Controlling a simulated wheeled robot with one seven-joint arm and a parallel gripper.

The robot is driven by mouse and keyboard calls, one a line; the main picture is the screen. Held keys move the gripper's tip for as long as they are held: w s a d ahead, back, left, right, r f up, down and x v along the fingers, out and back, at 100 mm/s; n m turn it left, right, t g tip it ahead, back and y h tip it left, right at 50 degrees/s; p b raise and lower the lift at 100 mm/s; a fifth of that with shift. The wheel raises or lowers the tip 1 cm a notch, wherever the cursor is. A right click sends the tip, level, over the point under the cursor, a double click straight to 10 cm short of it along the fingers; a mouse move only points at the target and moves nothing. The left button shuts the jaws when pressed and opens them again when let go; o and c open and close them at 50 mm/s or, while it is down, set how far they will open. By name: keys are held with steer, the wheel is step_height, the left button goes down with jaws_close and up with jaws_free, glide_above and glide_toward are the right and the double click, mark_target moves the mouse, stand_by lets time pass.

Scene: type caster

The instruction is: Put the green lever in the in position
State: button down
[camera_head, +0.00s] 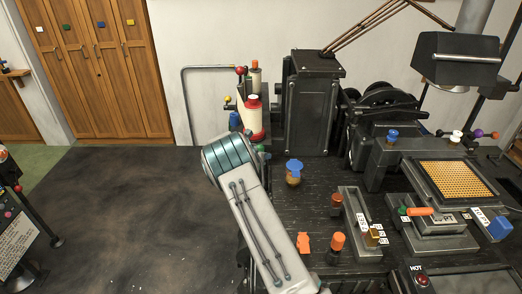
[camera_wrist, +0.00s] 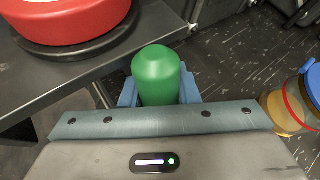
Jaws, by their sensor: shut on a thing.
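A green rounded knob (camera_wrist: 156,76), which I take to be the green lever's end, stands between the blue fingers of my gripper (camera_wrist: 158,98) in the wrist view. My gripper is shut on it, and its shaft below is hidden. In the head view a bit of green (camera_head: 261,148) shows just beyond the end of my arm, beside the red and cream machine part (camera_head: 252,117). My fingers are hidden there behind my arm. The lever's position marking cannot be seen.
A red disc on a dark ledge (camera_wrist: 62,20) lies close at the upper left in the wrist view. A blue-topped amber jar (camera_head: 294,173) stands right of my arm. A second green knob (camera_head: 402,211) is on the right block. Orange knobs (camera_head: 338,242) stand near the front.

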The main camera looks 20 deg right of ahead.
steer(key=shift+w, duration=0.15)
stand_by(0.3)
steer(key=c, duration=1.5)
jaws_free()
steer(key=o, duration=0.4)
steer(key=shift+w+d+f, duration=0.15)
steer(key=b+v, duration=0.3)
steer(key=v, duration=1.1)
